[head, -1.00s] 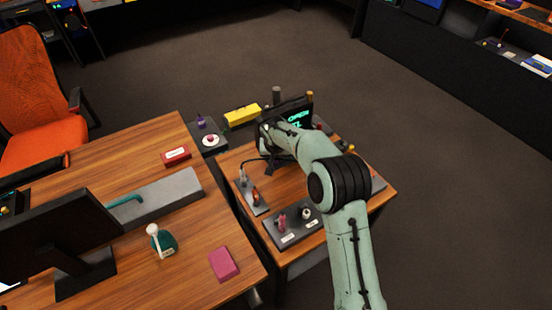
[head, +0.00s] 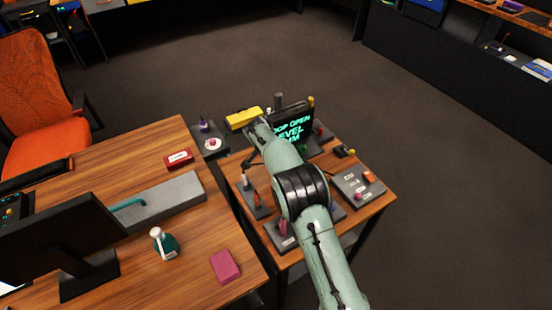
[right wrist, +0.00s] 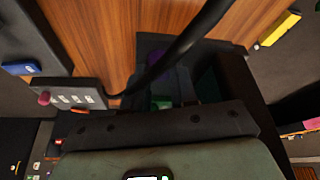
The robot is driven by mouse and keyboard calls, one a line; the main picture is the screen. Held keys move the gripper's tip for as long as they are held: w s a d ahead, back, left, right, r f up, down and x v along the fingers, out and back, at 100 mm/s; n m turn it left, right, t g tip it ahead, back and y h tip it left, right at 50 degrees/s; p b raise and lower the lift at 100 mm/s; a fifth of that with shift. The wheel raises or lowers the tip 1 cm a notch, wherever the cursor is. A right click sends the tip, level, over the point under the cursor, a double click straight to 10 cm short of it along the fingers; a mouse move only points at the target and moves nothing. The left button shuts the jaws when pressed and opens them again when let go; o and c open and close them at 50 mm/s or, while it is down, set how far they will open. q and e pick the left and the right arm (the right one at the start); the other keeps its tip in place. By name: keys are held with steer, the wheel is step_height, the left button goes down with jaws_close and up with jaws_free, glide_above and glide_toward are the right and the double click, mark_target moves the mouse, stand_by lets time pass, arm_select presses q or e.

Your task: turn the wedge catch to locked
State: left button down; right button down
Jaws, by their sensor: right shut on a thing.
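My right arm reaches over the small wooden table in the head view, and its far end hides what lies under it. In the right wrist view my right gripper (right wrist: 185,85) is dark and shaded. It appears shut on a dark purple thing (right wrist: 163,70), with a green patch below it. I cannot tell whether this purple thing is the wedge catch; no lettering or lock mark on it can be read. My left gripper is in neither current view.
A lit screen (head: 291,131) stands at the table's back, near a yellow box (head: 243,118). Grey panels with small controls, one at the right (head: 358,184), crowd the table. A black curved cable (right wrist: 180,50) crosses the wrist view. A desk with a monitor (head: 62,232) is at left.

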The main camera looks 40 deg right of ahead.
stand_by(0.5)
steer(key=c, duration=0.9)
jaws_free()
steer(key=v, duration=1.3)
steer(key=shift+a+r, duration=0.1)
steer(key=shift+r, duration=0.1)
steer(key=shift+c, duration=0.2)
